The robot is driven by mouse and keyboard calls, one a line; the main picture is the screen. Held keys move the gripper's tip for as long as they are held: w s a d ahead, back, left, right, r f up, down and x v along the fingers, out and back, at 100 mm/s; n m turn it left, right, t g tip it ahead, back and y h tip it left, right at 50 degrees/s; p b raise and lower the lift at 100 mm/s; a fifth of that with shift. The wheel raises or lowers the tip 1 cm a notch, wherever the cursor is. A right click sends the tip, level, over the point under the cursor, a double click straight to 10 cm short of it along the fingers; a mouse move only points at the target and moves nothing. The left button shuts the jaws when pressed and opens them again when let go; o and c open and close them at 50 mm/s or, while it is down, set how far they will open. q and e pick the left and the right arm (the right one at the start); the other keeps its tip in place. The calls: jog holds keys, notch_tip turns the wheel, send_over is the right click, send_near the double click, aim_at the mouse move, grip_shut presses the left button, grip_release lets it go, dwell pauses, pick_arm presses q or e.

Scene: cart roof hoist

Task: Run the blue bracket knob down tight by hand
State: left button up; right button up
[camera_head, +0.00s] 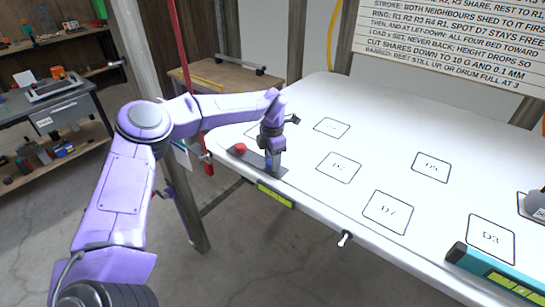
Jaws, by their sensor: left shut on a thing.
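A dark bracket plate (254,159) lies along the near left edge of the white table. A red knob (240,147) stands on its left part. My left gripper (271,160) points down over the plate's right part and is shut on the blue knob (269,162). Only a little blue shows at the fingertips; the fingers hide most of the knob. I cannot tell how far down the knob sits. My right gripper is not in view.
The white table top (300,185) carries outlined squares marked D2, D5, D7 and D3. A teal and yellow-green level (497,272) lies at the right near edge. A red upright pole (186,80) stands left of the table. A wooden bench (225,75) stands behind.

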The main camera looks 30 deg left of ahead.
pick_arm(q)
jog(key=m+p, duration=0.1)
jog(key=m, duration=0.5)
jog(key=shift+s+p, duration=0.1)
jog(key=shift+p, duration=0.3)
jog(key=m+p, duration=0.1)
jog(key=m, duration=0.2)
jog(key=shift+m, duration=1.9)
jog(key=shift+r+p, duration=0.1)
jog(key=shift+p, duration=0.2)
jog(key=o, duration=1.1)
jog(key=shift+a, duration=0.1)
